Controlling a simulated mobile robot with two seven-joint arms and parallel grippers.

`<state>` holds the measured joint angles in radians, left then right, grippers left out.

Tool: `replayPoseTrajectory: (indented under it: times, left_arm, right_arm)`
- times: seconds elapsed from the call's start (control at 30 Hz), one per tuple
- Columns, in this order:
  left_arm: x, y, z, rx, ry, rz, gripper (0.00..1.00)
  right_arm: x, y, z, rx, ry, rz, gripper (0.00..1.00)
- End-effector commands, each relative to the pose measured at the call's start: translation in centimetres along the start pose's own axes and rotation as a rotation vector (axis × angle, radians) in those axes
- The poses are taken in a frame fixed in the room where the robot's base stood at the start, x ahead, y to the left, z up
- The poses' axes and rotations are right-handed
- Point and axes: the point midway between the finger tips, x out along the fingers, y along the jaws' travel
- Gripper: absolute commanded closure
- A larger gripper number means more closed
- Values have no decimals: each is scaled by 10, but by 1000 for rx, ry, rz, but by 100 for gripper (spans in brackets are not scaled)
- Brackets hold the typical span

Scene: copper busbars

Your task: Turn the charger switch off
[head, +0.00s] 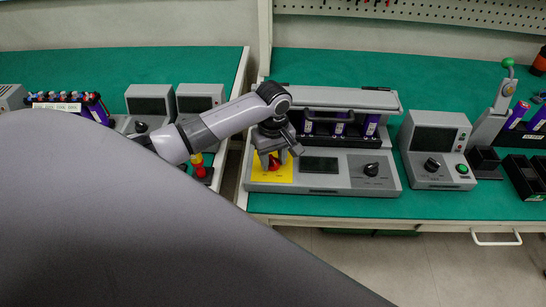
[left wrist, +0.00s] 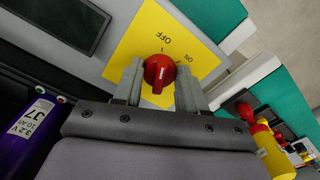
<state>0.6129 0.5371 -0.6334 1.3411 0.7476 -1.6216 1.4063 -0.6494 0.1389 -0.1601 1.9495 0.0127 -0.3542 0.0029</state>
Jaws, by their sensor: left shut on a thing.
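The charger (head: 320,185) is a long grey unit on the green bench, with a dark display and a black knob. Its yellow plate (head: 258,178) at the left end carries the red switch (head: 274,164). In the left wrist view the red switch (left wrist: 159,70) sits on the yellow plate (left wrist: 137,42), with the words OFF and ON printed beside it. My left gripper (head: 276,160) reaches down over the plate. In the left wrist view its two fingers (left wrist: 158,84) are shut on the red switch, one on each side. My right gripper is not in view.
Purple battery cells (head: 340,127) stand behind the charger under a handled bar. A grey tester (head: 433,150) with a green button stands to its right. A gap separates the left bench (head: 190,62) from this one. A large grey shape, unclear, covers the lower left.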

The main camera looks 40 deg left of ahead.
Motion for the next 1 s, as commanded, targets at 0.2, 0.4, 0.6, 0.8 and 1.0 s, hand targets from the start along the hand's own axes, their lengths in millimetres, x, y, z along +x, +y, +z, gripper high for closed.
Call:
replayPoseTrajectory:
  times: [0.2, 0.4, 0.6, 0.8, 1.0]
  left_arm:
    - [-1, 0, -2, -61, 6, 1, 89]
    - [-1, 0, -3, -76, 6, 1, 89]
    - [-2, 0, -3, -77, 6, 1, 89]
    - [-2, 0, -2, -76, 6, 1, 35]
    - [-1, 0, -1, -73, 3, 1, 35]
  right_arm:
    - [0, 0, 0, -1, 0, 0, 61]
    - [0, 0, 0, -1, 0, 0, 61]
    - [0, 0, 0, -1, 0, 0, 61]
    - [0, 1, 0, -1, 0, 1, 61]
    - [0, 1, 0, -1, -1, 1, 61]
